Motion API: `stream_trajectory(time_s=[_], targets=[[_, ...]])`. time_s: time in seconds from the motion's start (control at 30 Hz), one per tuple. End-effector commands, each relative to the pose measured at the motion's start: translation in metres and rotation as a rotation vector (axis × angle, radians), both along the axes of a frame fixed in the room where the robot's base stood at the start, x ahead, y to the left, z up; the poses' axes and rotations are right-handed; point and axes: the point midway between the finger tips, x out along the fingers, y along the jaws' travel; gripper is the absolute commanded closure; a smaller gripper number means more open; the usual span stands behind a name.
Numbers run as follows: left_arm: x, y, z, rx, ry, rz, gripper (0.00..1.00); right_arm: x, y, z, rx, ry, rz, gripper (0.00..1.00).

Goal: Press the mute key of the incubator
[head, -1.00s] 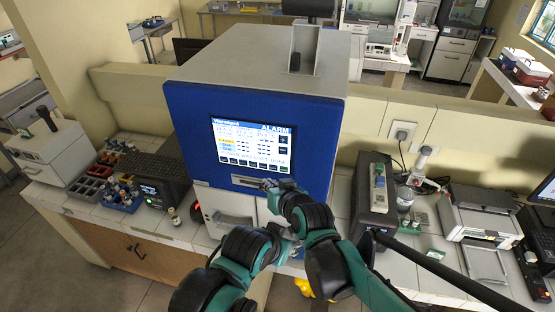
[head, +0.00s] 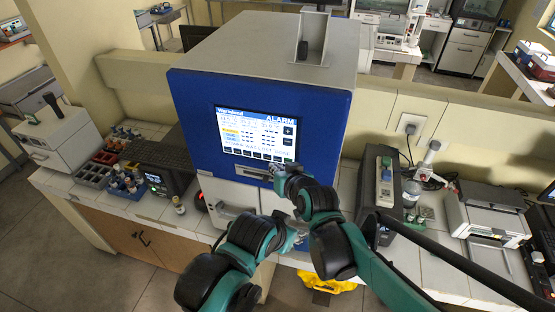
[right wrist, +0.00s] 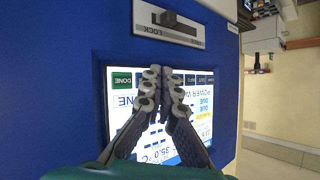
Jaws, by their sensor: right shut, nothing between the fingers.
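The incubator (head: 185,120) has a blue front with a lit screen (head: 257,135) reading ALARM. A row of small dark keys runs along the screen's lower edge. The key labels are too small in the head view to pick out the mute key. My right gripper (head: 277,172) is at the screen's lower right edge. In the right wrist view the screen (right wrist: 190,85) is upside down; my shut, empty right fingers (right wrist: 163,74) are in front of its key row, near the green DONE key (right wrist: 121,80). Contact cannot be told. My left gripper (head: 300,236) is low, partly hidden behind the right arm.
A dark instrument (head: 380,190) stands right of the incubator, a small display unit (head: 165,180) left. A yellow object (head: 325,283) is below the counter.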

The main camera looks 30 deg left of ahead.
Motion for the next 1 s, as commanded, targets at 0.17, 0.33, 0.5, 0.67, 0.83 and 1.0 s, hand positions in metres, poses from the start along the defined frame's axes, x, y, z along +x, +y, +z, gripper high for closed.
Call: stream_trajectory(time_s=[0.17, 0.33, 0.5, 0.67, 0.83, 1.0], targets=[[0.0, 0.0, 0.0, 0.0, 0.0, 0.0, 0.6, 0.0, 0.0, 0.0, 0.0, 0.0, 0.0, 1.0], [0.0, 0.0, 0.0, 0.0, 0.0, 0.0, 0.6, 0.0, 0.0, 0.0, 0.0, 0.0, 0.0, 1.0], [0.0, 0.0, 0.0, 0.0, 0.0, 0.0, 0.6, 0.0, 0.0, 0.0, 0.0, 0.0, 0.0, 1.0], [0.0, 0.0, -0.0002, 0.0, 0.0, 0.0, 0.6, 0.0004, 0.0001, -0.0001, 0.0, 0.0, 0.0, 1.0], [0.0, 0.0, -0.0022, 0.0, 0.0, 0.0, 0.6, 0.0052, 0.0009, -0.0003, 0.0, 0.0, -0.001, 1.0], [0.0, 0.0, -0.0031, 0.0, 0.0, 0.0, 0.6, 0.0086, 0.0018, 0.0001, 0.0, 0.0, 0.0, 1.0]])
